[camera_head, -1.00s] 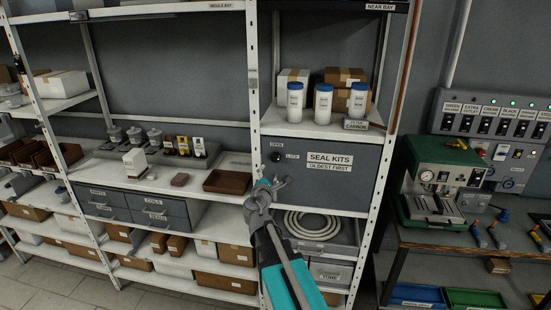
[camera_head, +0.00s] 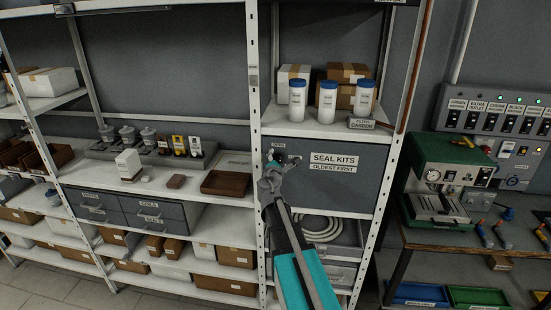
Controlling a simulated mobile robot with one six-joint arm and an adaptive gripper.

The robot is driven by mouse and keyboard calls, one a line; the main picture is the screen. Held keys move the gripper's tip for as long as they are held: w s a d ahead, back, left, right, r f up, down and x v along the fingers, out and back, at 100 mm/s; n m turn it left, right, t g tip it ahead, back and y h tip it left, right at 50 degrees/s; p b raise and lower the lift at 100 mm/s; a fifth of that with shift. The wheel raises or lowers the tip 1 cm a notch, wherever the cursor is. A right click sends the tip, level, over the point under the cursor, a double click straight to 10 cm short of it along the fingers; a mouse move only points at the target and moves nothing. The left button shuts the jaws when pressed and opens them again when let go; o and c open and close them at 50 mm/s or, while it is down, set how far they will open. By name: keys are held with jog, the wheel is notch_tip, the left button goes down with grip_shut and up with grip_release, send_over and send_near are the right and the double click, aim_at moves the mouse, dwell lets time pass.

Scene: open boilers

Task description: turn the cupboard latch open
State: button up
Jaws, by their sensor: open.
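The cupboard (camera_head: 352,183) is a dark grey front marked "SEAL KITS, OLDEST FIRST", set in the right-hand shelf bay. Its latch sits at the upper left of that front, beside small labels (camera_head: 279,145); my gripper now covers most or all of it. My gripper (camera_head: 279,160) is open, in front of the latch area, with its fingertips just under the upper label. Whether it touches the latch cannot be told. The cupboard front looks closed.
White jars with blue lids (camera_head: 328,101) and cartons (camera_head: 350,73) stand on the shelf above. A white shelf post (camera_head: 253,110) rises just left of my gripper. Below is an open compartment with a coiled hose (camera_head: 322,228). A green machine (camera_head: 447,165) stands on the right bench.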

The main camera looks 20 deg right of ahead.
jog(key=shift+w+d, duration=0.1)
jog(key=shift+w, duration=0.05)
jog(key=shift+c, duration=0.3)
jog(key=c, duration=1.1)
